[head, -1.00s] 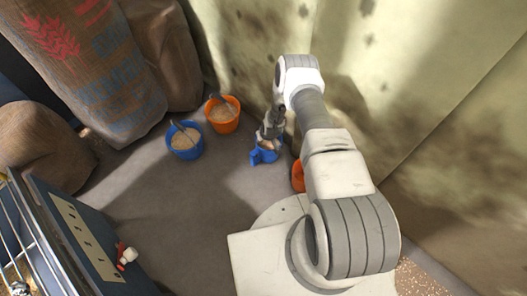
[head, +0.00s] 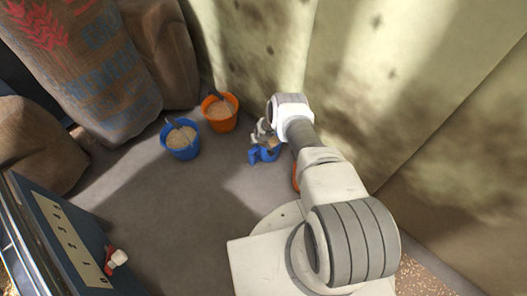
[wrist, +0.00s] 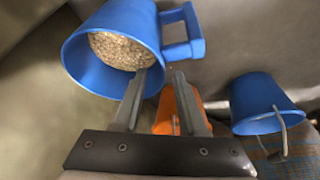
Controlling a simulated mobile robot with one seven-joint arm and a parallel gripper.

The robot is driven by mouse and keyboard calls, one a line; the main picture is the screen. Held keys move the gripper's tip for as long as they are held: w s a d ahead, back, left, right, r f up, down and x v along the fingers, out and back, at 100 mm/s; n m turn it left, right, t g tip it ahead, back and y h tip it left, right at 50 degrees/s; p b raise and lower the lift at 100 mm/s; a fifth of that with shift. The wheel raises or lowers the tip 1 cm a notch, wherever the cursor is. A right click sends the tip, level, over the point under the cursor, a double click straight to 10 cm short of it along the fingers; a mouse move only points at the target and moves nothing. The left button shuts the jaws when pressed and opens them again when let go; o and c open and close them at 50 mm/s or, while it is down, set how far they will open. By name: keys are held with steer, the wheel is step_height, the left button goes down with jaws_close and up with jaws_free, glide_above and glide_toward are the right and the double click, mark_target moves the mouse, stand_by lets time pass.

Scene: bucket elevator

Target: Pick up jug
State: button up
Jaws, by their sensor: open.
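The jug (wrist: 112,78) is blue, with a squarish handle (wrist: 196,48) and pale grain inside, at the top of the wrist view. In the head view the blue jug (head: 262,155) is on the grey floor, partly hidden by my gripper (head: 264,132). In the wrist view my gripper (wrist: 158,78) is open, its fingers parted and nothing between them. Its left fingertip overlaps the jug's rim, and its right fingertip is just below the handle; I cannot tell whether either touches.
A blue bucket (head: 181,152) and an orange bucket (head: 220,122), both with grain, stand left of the jug. Another orange thing (head: 296,178) is half hidden behind my arm. Sacks (head: 90,70) stand at the left, a wall (head: 350,60) behind. The floor (head: 165,210) in front is clear.

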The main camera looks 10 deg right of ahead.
steer(key=b+x, duration=0.2)
steer(key=x, duration=0.1)
steer(key=shift+w+f, duration=0.1)
steer(key=shift+f, duration=0.2)
jaws_close()
stand_by(1.2)
steer(key=shift+r, duration=0.1)
